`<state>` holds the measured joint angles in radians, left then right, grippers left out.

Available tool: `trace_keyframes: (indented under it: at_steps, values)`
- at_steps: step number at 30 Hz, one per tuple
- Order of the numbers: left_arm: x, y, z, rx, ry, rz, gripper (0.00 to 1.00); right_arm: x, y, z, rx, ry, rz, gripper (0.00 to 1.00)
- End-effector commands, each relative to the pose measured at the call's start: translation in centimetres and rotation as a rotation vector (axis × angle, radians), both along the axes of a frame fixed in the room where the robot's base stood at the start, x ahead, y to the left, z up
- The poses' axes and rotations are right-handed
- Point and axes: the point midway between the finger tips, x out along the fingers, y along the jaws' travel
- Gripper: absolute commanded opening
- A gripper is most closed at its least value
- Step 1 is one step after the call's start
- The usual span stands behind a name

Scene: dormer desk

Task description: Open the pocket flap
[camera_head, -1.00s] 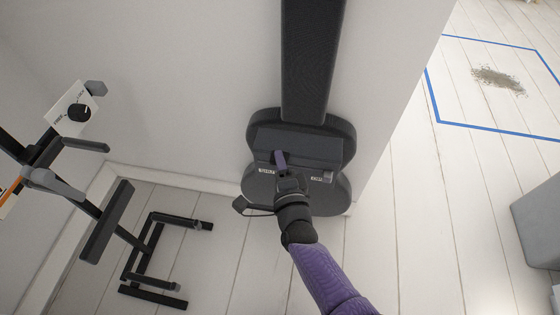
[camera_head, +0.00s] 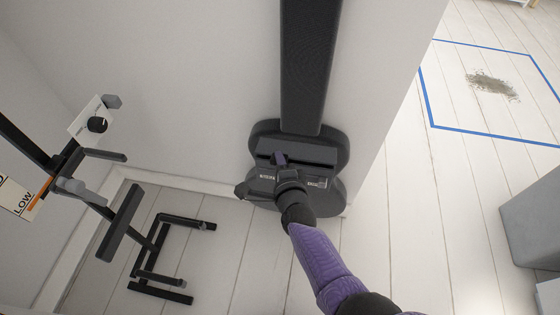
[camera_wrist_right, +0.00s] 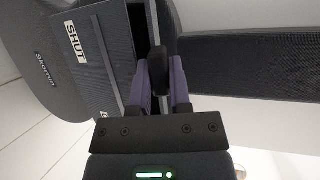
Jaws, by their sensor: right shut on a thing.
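The dark grey case (camera_head: 335,148) leans against the white wall, with its pocket flap (camera_head: 318,153) across the body. The flap looks tilted out, its edge showing as a band above a panel with small white labels (camera_head: 317,183). My right gripper (camera_head: 279,160) is at the flap's left part. In the right wrist view its purple fingers (camera_wrist_right: 160,85) are shut on a dark rounded tab (camera_wrist_right: 158,65). Beside them is a dark panel (camera_wrist_right: 95,70) labelled "SHUT". The fingers and wrist hide part of the flap. My left gripper is not in view.
A black stand with grey knobs (camera_head: 70,187) and a white dial card (camera_head: 92,118) stands at the left. A low black frame (camera_head: 150,262) is on the white plank floor. A blue taped rectangle (camera_head: 490,133) and a grey box (camera_head: 535,220) are at the right.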

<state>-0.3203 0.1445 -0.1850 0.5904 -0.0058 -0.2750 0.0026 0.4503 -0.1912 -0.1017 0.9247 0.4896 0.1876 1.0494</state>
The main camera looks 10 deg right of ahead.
Motion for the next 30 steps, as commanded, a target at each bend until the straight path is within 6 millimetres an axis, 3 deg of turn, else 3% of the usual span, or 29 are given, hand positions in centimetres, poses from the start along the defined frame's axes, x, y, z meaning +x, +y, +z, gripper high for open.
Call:
trace_keyframes:
  at_steps: [1,12,19,30]
  values:
    - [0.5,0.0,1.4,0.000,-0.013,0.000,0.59,0.2,0.0,1.5,0.013,0.026,-0.001,0.00]
    - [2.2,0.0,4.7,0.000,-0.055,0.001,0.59,1.1,-0.3,2.9,0.084,0.245,0.000,0.00]
    - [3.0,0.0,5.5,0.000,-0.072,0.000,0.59,1.4,-0.4,3.1,0.103,0.313,0.002,0.00]
    - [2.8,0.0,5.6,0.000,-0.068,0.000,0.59,1.5,-0.5,3.0,0.108,0.332,0.000,0.00]
